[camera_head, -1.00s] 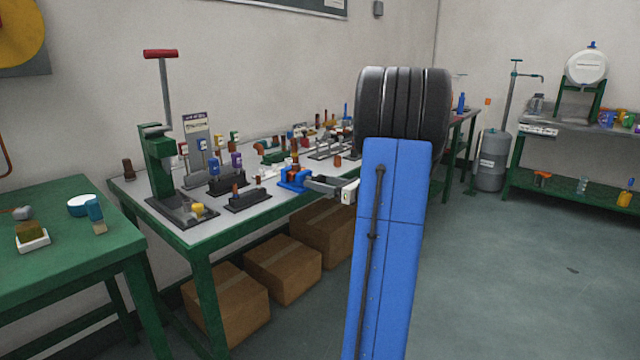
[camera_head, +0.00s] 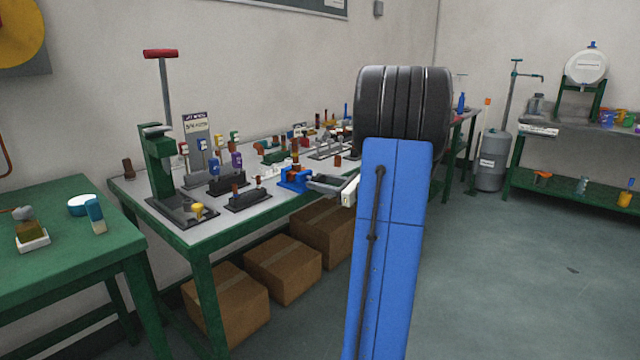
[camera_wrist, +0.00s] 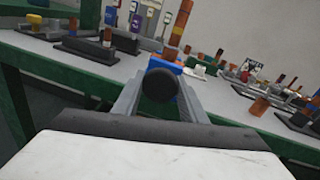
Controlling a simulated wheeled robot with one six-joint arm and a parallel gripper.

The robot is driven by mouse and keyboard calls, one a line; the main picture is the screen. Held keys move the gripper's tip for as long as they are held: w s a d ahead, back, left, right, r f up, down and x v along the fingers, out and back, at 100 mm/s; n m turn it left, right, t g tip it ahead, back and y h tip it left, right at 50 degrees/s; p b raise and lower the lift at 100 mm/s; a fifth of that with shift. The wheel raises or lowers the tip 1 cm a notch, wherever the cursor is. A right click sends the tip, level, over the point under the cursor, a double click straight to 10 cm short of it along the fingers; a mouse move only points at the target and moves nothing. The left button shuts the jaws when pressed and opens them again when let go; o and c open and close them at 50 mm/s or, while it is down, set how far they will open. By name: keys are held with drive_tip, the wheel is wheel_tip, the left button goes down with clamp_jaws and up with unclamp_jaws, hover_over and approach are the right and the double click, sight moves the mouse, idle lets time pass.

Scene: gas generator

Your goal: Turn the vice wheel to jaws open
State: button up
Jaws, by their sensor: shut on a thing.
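The small blue vice (camera_head: 293,179) sits at the front edge of the grey bench top. In the wrist view its blue body (camera_wrist: 163,67) is partly hidden behind a dark round knob (camera_wrist: 158,86), which looks like the vice wheel. My gripper (camera_head: 316,184) reaches in from the right at the front of the vice. In the wrist view its two grey fingers (camera_wrist: 158,92) lie on either side of the knob and are shut on it. An orange and brown upright piece (camera_wrist: 178,28) shows at the vice; I cannot tell whether the jaws hold it.
The bench (camera_head: 190,238) carries a green press (camera_head: 158,165) with a red handle and several small fixtures. Cardboard boxes (camera_head: 285,265) stand below it. A green table (camera_head: 70,240) is at the left. Open floor (camera_head: 520,280) lies to the right.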

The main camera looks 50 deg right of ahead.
drive_tip(key=n, duration=0.5)
drive_tip(key=n+h, duration=0.1)
drive_tip(key=n, duration=0.3)
drive_tip(key=shift+n+g, duration=0.4)
idle(0.5)
drive_tip(key=o, duration=1.1)
drive_tip(key=shift+c, duration=0.2)
drive_tip(key=s+d+r, duration=0.2)
drive_tip(key=s, duration=1.5)
drive_tip(key=shift+d, duration=0.1)
